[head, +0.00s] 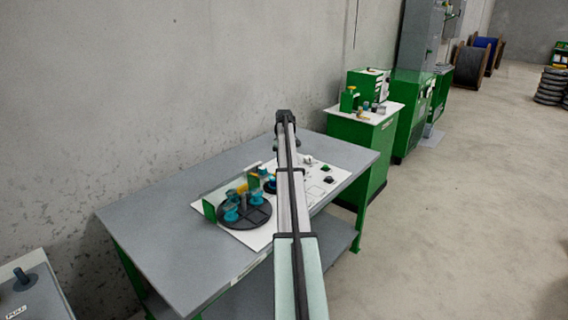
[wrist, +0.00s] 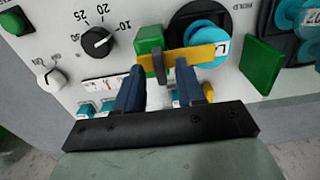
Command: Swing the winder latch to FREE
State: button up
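The winder latch is a flat yellow bar (wrist: 200,54) in the wrist view, lying across the panel from a green block (wrist: 149,39) to a teal round part (wrist: 207,30) with a white tag. A dark grey peg (wrist: 158,68) stands up from the bar's left part. My gripper (wrist: 160,72) has its two blue fingers apart, one on each side of the peg, with visible gaps. Whether either finger touches the bar is unclear. A "HOLD" marking shows at the upper right; I cannot read a FREE marking. In the head view my arm hides the gripper.
The panel also carries a black dial (wrist: 97,41), a white knob (wrist: 50,78) and a green plate (wrist: 262,66).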

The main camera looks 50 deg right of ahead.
jog(key=shift+f, duration=0.45)
jog(key=shift+c, duration=0.4)
grip_shut()
